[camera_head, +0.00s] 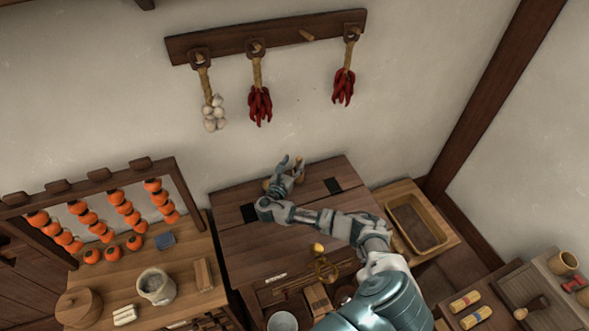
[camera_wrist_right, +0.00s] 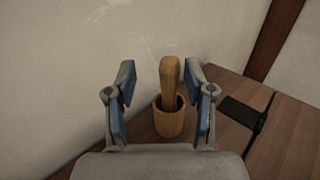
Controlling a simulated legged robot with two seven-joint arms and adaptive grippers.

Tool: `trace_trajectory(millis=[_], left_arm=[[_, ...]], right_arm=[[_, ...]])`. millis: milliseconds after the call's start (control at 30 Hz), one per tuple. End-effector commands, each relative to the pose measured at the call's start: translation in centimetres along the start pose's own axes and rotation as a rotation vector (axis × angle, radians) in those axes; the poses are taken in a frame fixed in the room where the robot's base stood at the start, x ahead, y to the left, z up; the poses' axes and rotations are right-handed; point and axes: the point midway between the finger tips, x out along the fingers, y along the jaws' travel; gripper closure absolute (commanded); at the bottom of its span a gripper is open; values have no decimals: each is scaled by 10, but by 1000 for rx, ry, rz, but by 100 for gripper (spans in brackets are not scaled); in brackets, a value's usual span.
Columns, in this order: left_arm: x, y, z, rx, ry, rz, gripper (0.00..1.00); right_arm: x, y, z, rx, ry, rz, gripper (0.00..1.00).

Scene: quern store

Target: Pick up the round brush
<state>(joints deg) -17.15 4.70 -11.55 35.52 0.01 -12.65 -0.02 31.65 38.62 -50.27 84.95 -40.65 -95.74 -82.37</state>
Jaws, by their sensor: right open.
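My right gripper (camera_head: 284,172) is open over the far part of the dark table, near the wall. In the right wrist view its two blue-padded fingers (camera_wrist_right: 160,78) stand apart on either side of a rounded wooden handle (camera_wrist_right: 171,85). The handle stands upright in a small wooden cup (camera_wrist_right: 169,122) on the table; I see no finger clearly touching it. In the head view the cup is mostly hidden behind the gripper. I cannot make out any bristles, so I cannot tell which thing is the round brush. My left gripper is not in view.
The dark table (camera_head: 232,245) has a yellow thing (camera_head: 318,248), a ring-shaped thing (camera_head: 326,269) and a wooden box (camera_head: 318,298) near its front. A tray (camera_head: 441,243) stands to the right. Garlic (camera_head: 214,113) and red peppers (camera_head: 260,106) hang on the wall behind.

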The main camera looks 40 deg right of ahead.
Motion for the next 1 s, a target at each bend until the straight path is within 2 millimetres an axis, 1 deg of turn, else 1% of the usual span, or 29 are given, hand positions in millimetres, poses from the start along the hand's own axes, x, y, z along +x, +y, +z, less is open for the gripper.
trace_trajectory(millis=[33, 133, 233, 333, 367, 400, 467, 500, 533, 567, 700, 1000], left_arm=[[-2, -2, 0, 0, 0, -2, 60], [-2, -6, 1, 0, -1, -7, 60], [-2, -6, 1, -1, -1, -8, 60], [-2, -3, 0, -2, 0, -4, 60], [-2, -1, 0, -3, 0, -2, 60], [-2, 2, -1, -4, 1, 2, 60], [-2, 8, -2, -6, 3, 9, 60], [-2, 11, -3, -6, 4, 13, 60], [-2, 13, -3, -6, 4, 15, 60], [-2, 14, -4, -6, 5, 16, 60], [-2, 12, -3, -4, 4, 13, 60], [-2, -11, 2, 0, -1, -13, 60]], right_arm=[[8, -2, 0, -2, 0, -3, 47], [18, -4, -2, 1, 4, -3, 47], [20, -5, -4, 2, 6, -2, 47], [17, -4, -3, 1, 3, -2, 47], [16, -3, -2, 0, 2, -2, 54], [14, -2, -1, -1, 0, -2, 64], [12, -1, 0, -1, -1, -2, 79], [10, 0, 0, -2, -2, -1, 89], [8, 1, 1, -2, -3, -1, 97], [7, 2, 2, -3, -4, -1, 100], [4, 4, 3, -3, -6, -1, 100], [11, 0, 0, 1, 0, 2, 100]])
